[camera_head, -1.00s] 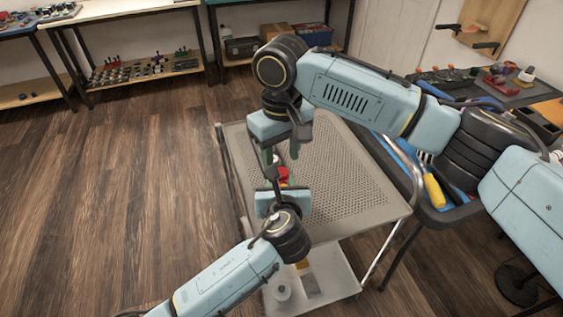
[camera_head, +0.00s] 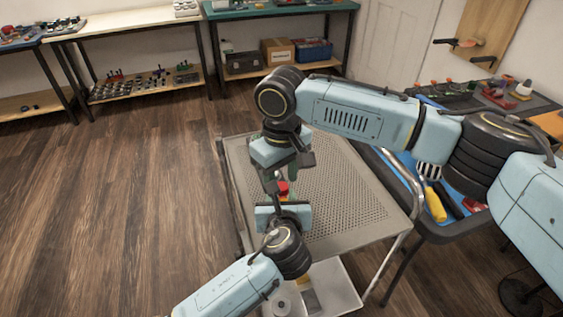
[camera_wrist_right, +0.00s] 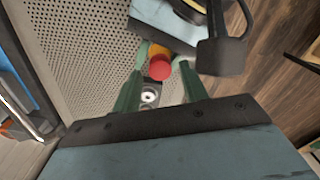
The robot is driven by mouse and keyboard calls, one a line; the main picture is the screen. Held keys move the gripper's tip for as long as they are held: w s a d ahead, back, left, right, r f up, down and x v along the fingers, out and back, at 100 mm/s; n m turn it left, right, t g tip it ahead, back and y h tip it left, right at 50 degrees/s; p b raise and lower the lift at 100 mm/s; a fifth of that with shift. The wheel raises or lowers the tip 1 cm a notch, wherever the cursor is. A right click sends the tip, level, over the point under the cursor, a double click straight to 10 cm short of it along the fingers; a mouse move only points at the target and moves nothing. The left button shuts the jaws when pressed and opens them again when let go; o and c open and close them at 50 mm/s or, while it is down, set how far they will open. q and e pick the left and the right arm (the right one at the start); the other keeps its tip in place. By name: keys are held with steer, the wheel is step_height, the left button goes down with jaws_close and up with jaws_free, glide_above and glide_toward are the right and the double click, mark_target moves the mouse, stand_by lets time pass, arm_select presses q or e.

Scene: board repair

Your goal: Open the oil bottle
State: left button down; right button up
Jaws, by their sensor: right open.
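The oil bottle shows a red cap (camera_head: 283,188) above a small yellow body; in the right wrist view the red cap (camera_wrist_right: 160,68) faces the camera. My left gripper (camera_wrist_right: 160,54) has its green fingers on both sides of the yellow body and appears to hold it above the cart. Its fingers are mostly hidden in the head view. My right gripper (camera_head: 282,181) points down over the bottle, open. In the right wrist view the cap lies beyond its green fingertips, roughly between them, with no clear contact.
The perforated cart top (camera_head: 345,190) lies below both grippers and is largely clear. A lower shelf (camera_head: 340,283) holds a white roll (camera_head: 281,304). A blue-lined tool tray (camera_head: 430,222) with a yellow-handled tool (camera_head: 436,203) stands right of the cart. Workbenches line the back wall.

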steer(key=shift+f, duration=0.55)
jaws_close()
steer(key=shift+o, duration=0.5)
jaws_free()
steer(key=shift+r, duration=2.25)
arm_select(q)
steer(key=c, duration=0.8)
jaws_free()
steer(key=shift+c, duration=0.2)
